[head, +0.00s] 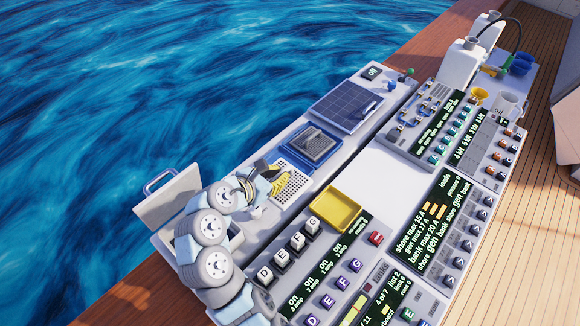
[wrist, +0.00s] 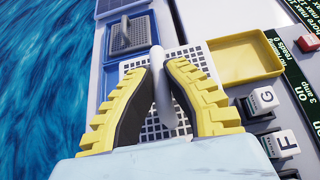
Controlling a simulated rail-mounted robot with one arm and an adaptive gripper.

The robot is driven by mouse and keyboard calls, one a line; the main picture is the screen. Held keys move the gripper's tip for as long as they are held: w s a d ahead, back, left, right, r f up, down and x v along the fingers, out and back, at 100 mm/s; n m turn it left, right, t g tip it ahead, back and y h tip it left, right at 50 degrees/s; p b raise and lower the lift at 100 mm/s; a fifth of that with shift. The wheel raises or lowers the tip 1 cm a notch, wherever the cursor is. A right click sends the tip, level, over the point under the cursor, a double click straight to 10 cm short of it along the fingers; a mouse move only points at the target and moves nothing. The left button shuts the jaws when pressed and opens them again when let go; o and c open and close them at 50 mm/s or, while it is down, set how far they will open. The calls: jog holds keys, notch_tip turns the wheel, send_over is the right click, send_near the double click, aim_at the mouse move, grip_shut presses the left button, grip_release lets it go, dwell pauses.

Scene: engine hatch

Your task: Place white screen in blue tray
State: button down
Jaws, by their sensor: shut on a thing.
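The white screen (head: 295,185) is a pale perforated plate with an upright grey-white handle. In the wrist view the white screen (wrist: 197,58) shows behind and between my fingers. My gripper (wrist: 160,72) has its yellow-and-black fingers closed on the handle; in the head view my gripper (head: 275,184) is over the plate. The blue tray (head: 286,153) is just beyond the screen, and also shows in the wrist view (wrist: 105,62). A grey screen with a handle (head: 314,145) sits in the blue tray. I cannot tell whether the white screen touches the surface.
An empty yellow tray (head: 335,208) is right of the screen. Lettered key blocks (head: 290,250) stand nearer, beside dark display panels. A dark blue solar panel (head: 345,106) lies beyond the blue tray. White jugs (head: 462,62) stand at the far end. Water is on the left.

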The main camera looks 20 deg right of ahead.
aim_at(279, 159)
jog(key=w+d+f, duration=0.1)
jog(key=w, duration=0.1)
jog(key=w+d+f, duration=0.1)
jog(key=w, duration=0.2)
jog(key=w+d+f+b, duration=0.1)
jog(key=w, duration=0.2)
jog(key=shift+f, duration=0.4)
jog(key=w+f, duration=0.2)
jog(key=w+d+f+b, duration=0.1)
jog(key=f, duration=0.1)
jog(key=shift+w+d+f, duration=0.2)
jog(key=shift+w+f, duration=0.2)
jog(key=shift+w+d+f+b, duration=0.1)
jog(key=shift+w+f+b, duration=0.2)
jog(key=shift+f, duration=0.15)
jog(key=shift+f+b, duration=0.35)
jog(key=shift+f, duration=1.2)
jog(key=c, duration=1.2)
grip_release()
jog(key=shift+f, duration=0.1)
jog(key=shift+c, duration=0.2)
